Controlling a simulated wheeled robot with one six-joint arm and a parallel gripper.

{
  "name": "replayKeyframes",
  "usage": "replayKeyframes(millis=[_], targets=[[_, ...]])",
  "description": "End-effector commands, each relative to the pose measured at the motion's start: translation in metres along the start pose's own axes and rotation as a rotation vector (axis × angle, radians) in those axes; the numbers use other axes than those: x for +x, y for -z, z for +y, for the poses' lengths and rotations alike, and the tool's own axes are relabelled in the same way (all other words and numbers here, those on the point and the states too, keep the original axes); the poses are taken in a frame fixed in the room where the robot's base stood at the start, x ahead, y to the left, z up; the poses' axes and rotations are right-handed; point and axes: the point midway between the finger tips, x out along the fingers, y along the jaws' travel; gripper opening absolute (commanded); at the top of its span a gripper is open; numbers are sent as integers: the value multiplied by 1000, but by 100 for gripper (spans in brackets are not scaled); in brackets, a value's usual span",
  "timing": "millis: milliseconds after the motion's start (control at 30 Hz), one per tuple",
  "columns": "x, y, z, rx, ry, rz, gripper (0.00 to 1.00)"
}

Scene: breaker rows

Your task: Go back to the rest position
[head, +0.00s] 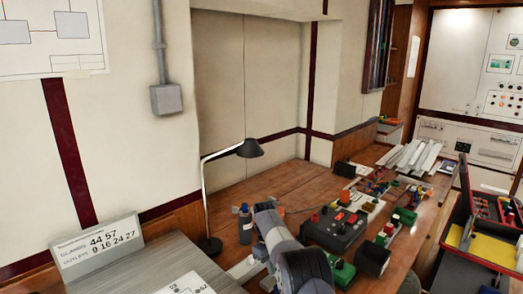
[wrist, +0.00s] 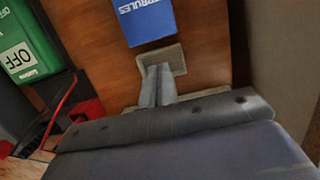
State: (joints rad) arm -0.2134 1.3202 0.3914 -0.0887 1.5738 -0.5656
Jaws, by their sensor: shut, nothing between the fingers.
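My gripper (wrist: 158,74) shows in the wrist view with its two grey fingers together and nothing between them. A small beige piece (wrist: 176,56) shows right at the fingertips; I cannot tell whether it is part of the gripper. Behind the fingers lies a brown wooden surface (wrist: 105,55). In the head view my grey arm reaches up from the bottom middle beside the workbench; the gripper's fingers are hidden there.
In the wrist view a green block marked OFF (wrist: 22,52) is at the left, and a blue lettered card (wrist: 146,20) is at the top. The head view shows a desk lamp (head: 247,149), a dark control box (head: 337,230) and a crowded bench (head: 285,178) with bare wood at its back left.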

Motion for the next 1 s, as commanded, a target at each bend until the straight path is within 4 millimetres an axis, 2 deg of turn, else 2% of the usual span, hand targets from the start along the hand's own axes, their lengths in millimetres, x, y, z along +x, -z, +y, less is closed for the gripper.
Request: replayKeyframes(millis=[600,1000], targets=[[6,-45,0,1,0,0,0],[9,-53,0,0,0,0,0]])
